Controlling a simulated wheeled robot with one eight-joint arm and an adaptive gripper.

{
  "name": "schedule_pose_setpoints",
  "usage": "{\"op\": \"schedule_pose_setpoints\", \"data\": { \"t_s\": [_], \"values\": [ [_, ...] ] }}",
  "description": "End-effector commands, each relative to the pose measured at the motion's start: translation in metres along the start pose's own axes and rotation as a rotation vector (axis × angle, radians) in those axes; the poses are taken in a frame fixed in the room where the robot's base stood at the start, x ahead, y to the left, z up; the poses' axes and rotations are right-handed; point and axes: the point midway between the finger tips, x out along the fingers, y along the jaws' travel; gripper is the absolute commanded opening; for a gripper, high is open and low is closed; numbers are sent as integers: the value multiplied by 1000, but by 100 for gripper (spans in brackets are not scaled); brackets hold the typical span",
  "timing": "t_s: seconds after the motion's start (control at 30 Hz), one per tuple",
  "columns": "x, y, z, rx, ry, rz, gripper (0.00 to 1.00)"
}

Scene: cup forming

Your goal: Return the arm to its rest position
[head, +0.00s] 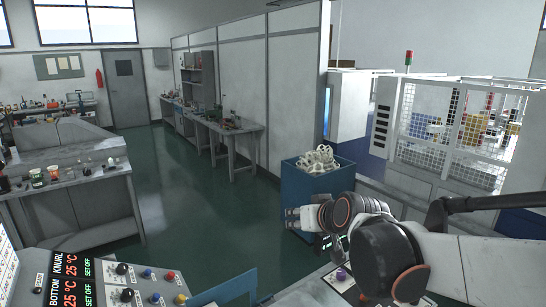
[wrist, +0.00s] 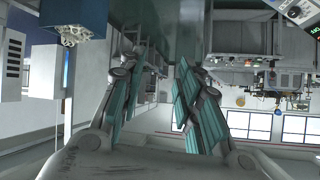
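My arm reaches in from the right side of the head view, its dark joint and pale links bent toward the middle. My gripper (head: 293,218) points left in front of the blue bin, above the floor. In the wrist view my gripper (wrist: 157,82) shows two teal-padded fingers standing apart with a clear gap. Nothing is between them, and they touch nothing that I can see.
The blue bin (head: 312,190) holds pale ring-shaped pieces (head: 318,160). A control panel (head: 135,290) with knobs is at the lower left. A grey workbench (head: 80,180) stands left, a caged machine (head: 450,130) right. Green floor (head: 205,215) between is clear.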

Motion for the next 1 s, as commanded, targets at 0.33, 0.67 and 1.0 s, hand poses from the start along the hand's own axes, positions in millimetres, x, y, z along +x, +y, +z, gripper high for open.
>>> {"op": "schedule_pose_setpoints", "data": {
  "t_s": [0.33, 0.67, 1.0],
  "values": [
    [-62, 43, 149, 35, -167, 120, 31],
    [-107, 74, 286, 84, -308, 246, 31],
    [-122, 83, 326, 103, -353, 292, 31]
  ]
}}
